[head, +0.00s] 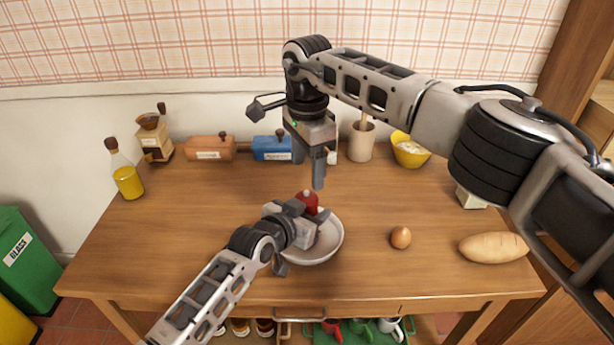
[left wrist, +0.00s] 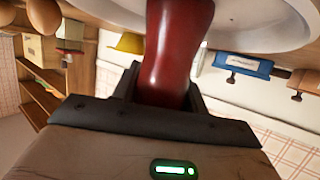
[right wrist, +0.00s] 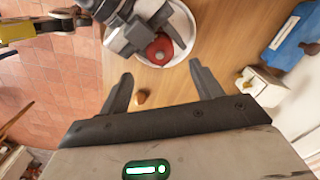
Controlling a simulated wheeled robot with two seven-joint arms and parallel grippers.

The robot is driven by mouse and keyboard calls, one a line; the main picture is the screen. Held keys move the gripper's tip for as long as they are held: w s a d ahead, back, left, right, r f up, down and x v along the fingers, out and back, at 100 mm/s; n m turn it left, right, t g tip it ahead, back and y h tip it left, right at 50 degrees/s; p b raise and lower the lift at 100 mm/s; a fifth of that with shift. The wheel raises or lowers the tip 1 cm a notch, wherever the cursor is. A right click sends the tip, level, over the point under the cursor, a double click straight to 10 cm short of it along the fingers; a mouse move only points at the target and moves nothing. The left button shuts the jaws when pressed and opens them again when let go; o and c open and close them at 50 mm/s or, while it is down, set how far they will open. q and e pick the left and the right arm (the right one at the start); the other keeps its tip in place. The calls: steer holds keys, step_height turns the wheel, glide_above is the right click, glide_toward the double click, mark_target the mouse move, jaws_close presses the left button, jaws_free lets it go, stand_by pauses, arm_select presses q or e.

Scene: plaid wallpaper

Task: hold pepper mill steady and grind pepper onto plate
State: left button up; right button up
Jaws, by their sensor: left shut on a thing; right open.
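The red pepper mill (head: 307,201) stands over the white plate (head: 334,243), which is bowl-like with a raised rim. My left gripper (head: 300,222) is shut on the mill's body, and the left wrist view shows the red body (left wrist: 176,50) between its fingers. The mill's lower part is hidden behind the left gripper in the head view. My right gripper (head: 318,170) is open and empty, pointing down above and behind the mill. In the right wrist view the mill's round top (right wrist: 160,48) lies beyond the fingertips, apart from them.
The left middle is clear.

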mark_target(306, 196)
steer(key=shift+r, duration=0.3)
steer(key=shift+s+a+r+n+t, duration=0.2)
steer(key=shift+r+n+t, duration=0.15)
steer(key=shift+n, duration=0.35)
steer(key=s+a+r+n+t+h, duration=0.1)
steer(key=s+r+n+t, duration=0.1)
steer(key=s+n+t, duration=0.45)
steer(key=w+f+g, duration=0.1)
steer(key=w+f, duration=0.1)
steer(key=f, duration=0.1)
steer(key=w+f+g, duration=0.1)
steer(key=w+f, duration=0.1)
steer(key=f, duration=0.2)
steer(key=w+d+f+n, duration=0.1)
steer(key=w+f, duration=0.1)
steer(key=f, duration=0.1)
steer(key=shift+w+f+g, duration=0.1)
steer(key=shift+f+g, duration=0.15)
steer(key=shift+g, duration=0.15)
